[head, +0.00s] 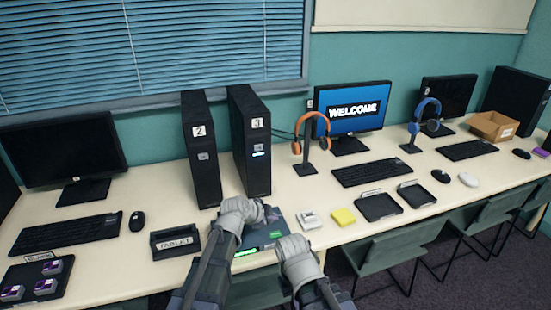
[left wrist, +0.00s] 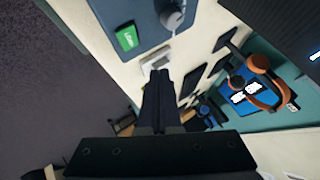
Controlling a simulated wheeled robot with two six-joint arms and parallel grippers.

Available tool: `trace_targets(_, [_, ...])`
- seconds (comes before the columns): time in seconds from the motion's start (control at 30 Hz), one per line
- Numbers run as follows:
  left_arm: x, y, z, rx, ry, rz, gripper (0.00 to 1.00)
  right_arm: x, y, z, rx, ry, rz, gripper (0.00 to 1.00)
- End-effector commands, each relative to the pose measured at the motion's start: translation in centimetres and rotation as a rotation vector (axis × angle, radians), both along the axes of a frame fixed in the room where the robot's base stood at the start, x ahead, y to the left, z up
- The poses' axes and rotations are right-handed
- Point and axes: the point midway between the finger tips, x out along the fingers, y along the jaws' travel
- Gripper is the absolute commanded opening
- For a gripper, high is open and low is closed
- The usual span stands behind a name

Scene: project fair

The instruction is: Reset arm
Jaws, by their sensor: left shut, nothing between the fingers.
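My left gripper (head: 265,209) is over the desk, in front of the tower marked 3. In the left wrist view its dark fingers (left wrist: 160,75) are together with nothing between them. My right gripper (head: 297,250) is just right of it and nearer the desk's front edge; its fingers cannot be made out. Under both arms is a dark blue-grey mat (head: 262,238) with a green label, partly hidden by them. The green label (left wrist: 127,37) also shows in the left wrist view.
Black towers marked 2 (head: 200,165) and 3 (head: 252,150) stand behind the grippers. A black TABLET holder (head: 175,243) is to the left. A white item (head: 309,220), a yellow block (head: 344,217) and black trays (head: 379,207) are to the right. Chairs (head: 395,258) stand in front.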

Motion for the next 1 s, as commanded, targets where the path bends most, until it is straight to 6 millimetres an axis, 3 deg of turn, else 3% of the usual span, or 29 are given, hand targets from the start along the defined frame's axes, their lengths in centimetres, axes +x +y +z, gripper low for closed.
trace_targets(0.17, [-3.9,-0.6,0.2,-0.015,0.150,0.067,0.00,0.0,0.0,1.8,0.000,0.000,0.000,0.00])
trace_targets(0.4, [-15.1,0.4,0.4,0.033,0.570,0.431,0.00,0.0,0.0,5.9,0.000,0.000,0.000,0.00])
trace_targets(0.6, [-22.3,3.1,1.6,0.126,0.752,0.809,0.00,0.0,0.0,8.2,0.000,0.000,0.000,0.00])
trace_targets(0.8, [-25.6,4.8,2.5,0.177,0.795,1.032,0.00,0.0,0.0,9.0,0.000,0.000,-0.001,0.00])
trace_targets(1.0, [-26.0,5.1,2.5,0.184,0.799,1.076,0.00,0.0,0.0,9.0,0.000,0.000,-0.001,0.00])
